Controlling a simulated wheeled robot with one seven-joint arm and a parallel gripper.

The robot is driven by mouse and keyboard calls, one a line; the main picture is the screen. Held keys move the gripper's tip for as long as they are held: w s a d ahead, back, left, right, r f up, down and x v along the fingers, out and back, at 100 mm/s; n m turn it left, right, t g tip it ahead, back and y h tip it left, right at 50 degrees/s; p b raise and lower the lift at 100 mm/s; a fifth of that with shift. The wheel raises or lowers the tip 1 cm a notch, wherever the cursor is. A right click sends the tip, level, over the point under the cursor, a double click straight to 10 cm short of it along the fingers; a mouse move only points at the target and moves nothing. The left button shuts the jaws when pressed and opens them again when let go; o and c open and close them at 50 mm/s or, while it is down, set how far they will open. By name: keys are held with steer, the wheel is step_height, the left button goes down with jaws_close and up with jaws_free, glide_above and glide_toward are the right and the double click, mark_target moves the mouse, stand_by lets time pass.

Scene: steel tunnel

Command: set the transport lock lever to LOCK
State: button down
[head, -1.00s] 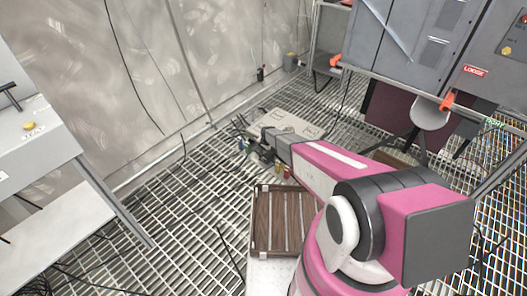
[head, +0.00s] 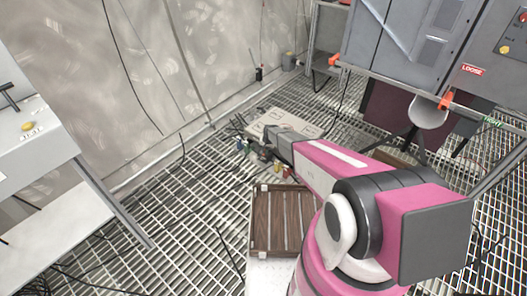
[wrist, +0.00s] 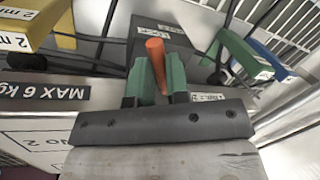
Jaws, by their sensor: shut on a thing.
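The orange lever (wrist: 155,50) stands up between the two green fingertips of my gripper (wrist: 158,82) in the wrist view. The gripper is shut on it. Behind the lever is a dark plate (wrist: 178,38) with small white labels that I cannot read well. Beside it is a pale surface marked "MAX 6 kg" (wrist: 56,95). In the head view, my arm reaches to a beige case (head: 290,122) on the grating; the lever is too small or hidden to tell there.
Yellow (wrist: 58,22), green (wrist: 238,48) and blue (wrist: 270,60) labelled pieces flank the gripper closely. A brown slatted tray (head: 283,222) lies near my arm. Grey cabinets (head: 415,50) stand at right, a grey bench (head: 30,150) at left. Cables cross the grating.

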steer(key=n, duration=0.2)
steer(key=d+n, duration=0.1)
steer(key=n+g, duration=0.1)
steer(key=n, duration=0.1)
steer(key=shift+w+d+n, duration=0.25)
steer(key=shift+d+n, duration=0.05)
steer(key=shift+d, duration=0.05)
steer(key=n, duration=0.3)
steer(key=shift+w+d+g, duration=0.25)
steer(key=shift+d+g, duration=0.05)
steer(key=shift+d, duration=0.05)
steer(key=shift+w+d+n+g+h, duration=0.15)
steer(key=shift+w+n+h, duration=0.05)
steer(key=shift+n, duration=0.7)
steer(key=shift+w+d+n+g+h, duration=0.15)
steer(key=shift+n+h, duration=0.05)
steer(key=shift+n, duration=0.7)
steer(key=c, duration=1.1)
jaws_free()
steer(key=shift+r, duration=0.1)
step_height(320, 180, up, 10)
steer(key=w+d, duration=0.1)
steer(key=shift+w+d+r, duration=0.15)
steer(key=shift+w+r, duration=0.1)
steer(key=shift+w, duration=0.1)
